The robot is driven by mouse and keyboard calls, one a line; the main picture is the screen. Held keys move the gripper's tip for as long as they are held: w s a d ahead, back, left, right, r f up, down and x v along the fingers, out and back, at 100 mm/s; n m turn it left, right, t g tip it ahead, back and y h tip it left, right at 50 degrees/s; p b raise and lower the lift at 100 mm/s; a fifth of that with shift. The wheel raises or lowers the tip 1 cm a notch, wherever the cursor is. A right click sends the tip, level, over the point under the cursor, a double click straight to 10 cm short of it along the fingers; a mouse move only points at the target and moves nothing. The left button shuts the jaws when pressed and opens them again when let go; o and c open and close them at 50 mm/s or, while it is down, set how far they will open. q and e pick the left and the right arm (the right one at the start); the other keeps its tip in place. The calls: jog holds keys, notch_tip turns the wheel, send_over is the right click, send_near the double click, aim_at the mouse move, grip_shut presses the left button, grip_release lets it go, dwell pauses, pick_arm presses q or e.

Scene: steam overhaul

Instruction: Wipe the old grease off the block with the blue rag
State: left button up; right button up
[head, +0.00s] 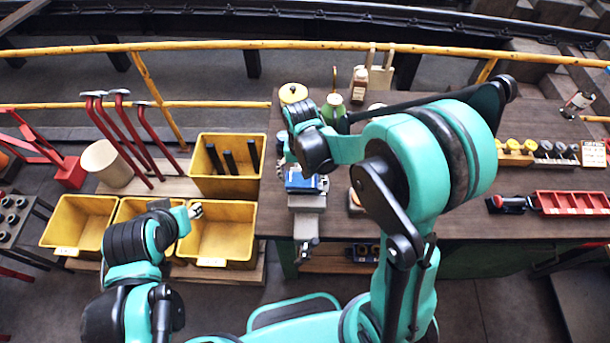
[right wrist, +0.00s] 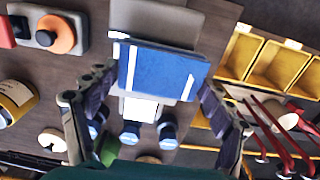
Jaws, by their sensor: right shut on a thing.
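The blue rag (head: 303,183) is a flat blue piece with white stripes, and it fills the middle of the right wrist view (right wrist: 158,74). My right gripper (right wrist: 155,88) has one finger at each side of the rag and is shut on it. In the head view the gripper is mostly hidden behind its own wrist. The rag is at a grey block-like fixture (head: 307,201) at the bench's front edge; I cannot tell whether they touch. No grease can be made out. My left gripper (head: 196,210) is over the yellow bins, its jaws too small to judge.
Yellow bins (head: 228,206) stand left of the bench (head: 470,228). Behind the rag are a yellow-lidded jar (head: 293,93) and a green bottle (head: 333,106). A red tray (head: 572,203) lies at the right. An orange button box (right wrist: 60,34) is near the gripper.

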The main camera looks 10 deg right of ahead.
jog(key=r+p, duration=0.1)
jog(key=r, duration=0.1)
jog(key=d+r+p, duration=0.1)
jog(key=r+p, duration=0.3)
jog(key=r, duration=0.1)
jog(key=shift+s+d, duration=0.25)
jog(key=shift+d, duration=0.05)
jog(key=shift+f, duration=0.15)
dwell(0.4)
notch_tip(320, 180, down, 6)
jog(key=b, duration=0.5)
jog(key=shift+f+b, duration=0.45)
jog(key=shift+b, duration=0.35)
dwell(0.4)
jog(key=shift+a, duration=0.15)
